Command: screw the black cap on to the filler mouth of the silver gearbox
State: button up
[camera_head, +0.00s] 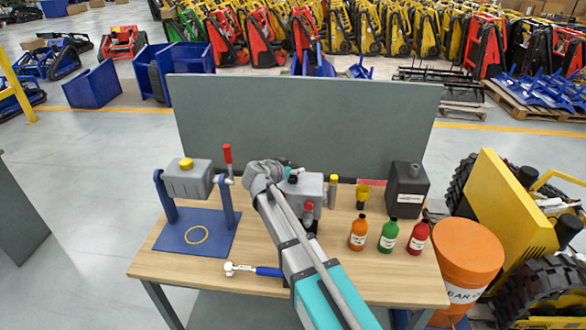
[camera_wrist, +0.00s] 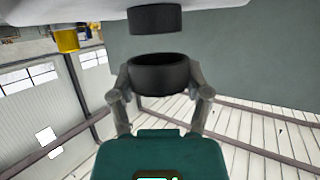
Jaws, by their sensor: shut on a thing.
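The silver gearbox (camera_head: 311,190) stands near the middle of the bench, partly hidden by my arm. In the wrist view its pale body (camera_wrist: 230,8) fills the top edge, and a short black filler mouth (camera_wrist: 154,19) sticks out from it. My gripper (camera_wrist: 160,78) is shut on the black cap (camera_wrist: 164,75), with one finger on each side. The cap is lined up roughly with the mouth, and a visible gap separates them. In the head view my gripper (camera_head: 288,175) is at the gearbox's upper left; the cap is hard to tell there.
A second grey gearbox (camera_head: 187,180) with a yellow cap hangs in a blue stand at left. A ratchet tool (camera_head: 255,269) lies in front. Orange (camera_head: 358,238), green (camera_head: 388,238) and red (camera_head: 418,240) bottles, a yellow funnel (camera_head: 362,197) and a black canister (camera_head: 407,190) stand at right.

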jog(key=shift+f+b, duration=1.45)
jog(key=shift+f, duration=0.05)
jog(key=o, duration=1.1)
jog(key=shift+r, duration=0.15)
notch_tip(320, 180, up, 9)
jog(key=p, duration=0.9)
jog(key=shift+f+m+h, duration=0.25)
jog(key=shift+m+h, duration=0.05)
dwell(0.4)
